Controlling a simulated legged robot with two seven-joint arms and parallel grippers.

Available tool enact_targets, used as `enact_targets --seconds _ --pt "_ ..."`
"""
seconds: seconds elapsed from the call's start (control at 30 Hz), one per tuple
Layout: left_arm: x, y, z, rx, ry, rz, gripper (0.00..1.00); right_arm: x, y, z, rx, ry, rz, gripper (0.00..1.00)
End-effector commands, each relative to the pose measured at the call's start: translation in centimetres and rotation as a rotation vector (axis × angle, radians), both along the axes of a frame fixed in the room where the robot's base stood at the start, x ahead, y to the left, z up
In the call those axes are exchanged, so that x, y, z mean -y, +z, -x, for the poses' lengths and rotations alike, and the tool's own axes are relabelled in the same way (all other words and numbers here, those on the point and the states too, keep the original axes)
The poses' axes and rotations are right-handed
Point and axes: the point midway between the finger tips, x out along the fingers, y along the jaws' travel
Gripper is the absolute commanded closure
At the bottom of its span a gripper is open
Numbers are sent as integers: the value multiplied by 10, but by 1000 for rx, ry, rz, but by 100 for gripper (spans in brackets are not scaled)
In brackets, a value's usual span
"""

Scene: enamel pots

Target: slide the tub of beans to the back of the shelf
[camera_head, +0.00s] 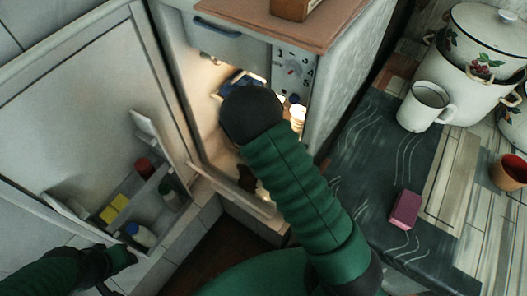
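The open fridge (205,150) is lit inside. A small pale tub-like item (298,115) stands at its right side; I cannot tell whether it is the tub of beans. A blue item (238,84) lies on a shelf further in. My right arm reaches across the fridge opening, and its black joint hides much of the interior. A dark shape (247,178) below that joint may be part of my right gripper, whose fingers I cannot make out. My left gripper (118,262) is low at the left, by the bottom of the fridge door; its finger opening is unclear.
The open fridge door (85,105) fills the left, with bottles and a yellow item (115,208) in its rack. At right, a counter holds a white mug (423,107), enamel pots (480,90), a pink block (405,209) and an orange-brown cup (508,172).

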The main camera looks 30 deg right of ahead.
Motion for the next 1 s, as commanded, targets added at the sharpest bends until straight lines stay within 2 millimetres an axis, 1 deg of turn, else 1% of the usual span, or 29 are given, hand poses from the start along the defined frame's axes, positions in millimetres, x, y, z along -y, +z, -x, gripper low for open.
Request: enact_targets --seconds 0.03,0.07,0.47,0.5,0.63,0.67,0.9,1.0 --pt "0 0 0 0 0 0 64 0 0 0 0 0 0 28" --pt "0 0 0 0 0 0 64 0 0 0 0 0 0 32" --pt "0 0 0 0 0 0 64 0 0 0 0 0 0 84" --pt "0 0 0 0 0 0 64 0 0 0 0 0 0 26" --pt "0 0 0 0 0 0 64 0 0 0 0 0 0 9" --pt "0 0 0 0 0 0 64 0 0 0 0 0 0 7" --pt "0 0 0 0 0 0 64 0 0 0 0 0 0 7" --pt "0 2 0 0 0 0 64 -1 4 0 1 0 0 7"
